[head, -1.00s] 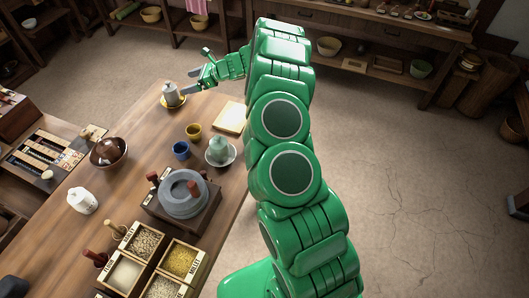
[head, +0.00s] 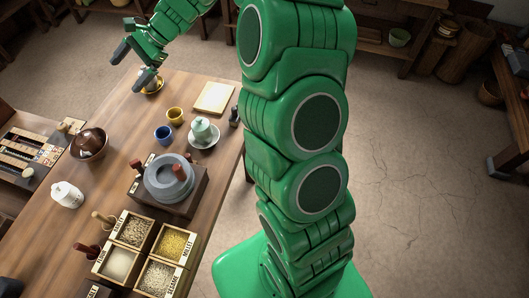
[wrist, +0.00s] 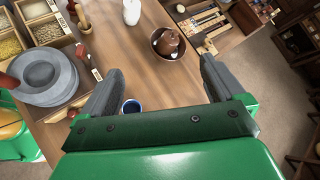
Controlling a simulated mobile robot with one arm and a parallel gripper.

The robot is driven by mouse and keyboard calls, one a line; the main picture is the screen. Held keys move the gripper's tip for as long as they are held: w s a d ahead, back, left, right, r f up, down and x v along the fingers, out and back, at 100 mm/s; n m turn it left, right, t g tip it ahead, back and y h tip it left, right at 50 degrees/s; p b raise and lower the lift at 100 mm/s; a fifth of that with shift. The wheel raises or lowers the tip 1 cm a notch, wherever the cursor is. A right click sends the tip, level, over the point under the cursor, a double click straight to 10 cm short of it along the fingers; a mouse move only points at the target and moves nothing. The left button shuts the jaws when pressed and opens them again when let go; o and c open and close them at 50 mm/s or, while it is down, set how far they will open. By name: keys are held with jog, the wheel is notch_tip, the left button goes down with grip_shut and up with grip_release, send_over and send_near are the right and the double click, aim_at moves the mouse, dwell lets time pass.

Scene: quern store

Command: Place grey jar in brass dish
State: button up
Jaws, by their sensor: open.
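The brass dish (head: 156,86) stands near the far end of the wooden table, partly hidden by a finger of my gripper. A grey knobbed jar showed in it a second ago; now I cannot make it out, and the finger covers that spot. My gripper (head: 130,68) is open above the far end of the table, near the dish. In the wrist view my gripper (wrist: 162,70) shows nothing between its fingers, only the table beyond. The dish does not show there.
A brown bowl (head: 88,154) holding a brown rounded thing, a blue cup (head: 163,134), a yellow cup (head: 175,115), a pale green jar (head: 202,129) on a saucer, a white jar (head: 67,195), the quern (head: 169,178) and grain boxes (head: 132,228) share the table.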

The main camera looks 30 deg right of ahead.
jog(key=s+d+r+n+g+h, duration=0.1)
jog(key=s+d+r+n+h, duration=0.2)
jog(key=s, duration=0.8)
jog(key=s+r+n+g+h, duration=0.15)
jog(key=s+n, duration=0.25)
jog(key=s, duration=0.7)
jog(key=s+d+n+h, duration=0.2)
jog(key=s+d+h, duration=0.1)
jog(key=s+d, duration=0.4)
jog(key=s+d+n+h, duration=0.3)
jog(key=s+d, duration=0.4)
jog(key=s, duration=0.6)
jog(key=shift+s+h, duration=0.35)
jog(key=shift+s, duration=0.05)
jog(key=shift+o, duration=0.4)
jog(key=shift+f+t, duration=0.1)
jog(key=shift+t, duration=0.15)
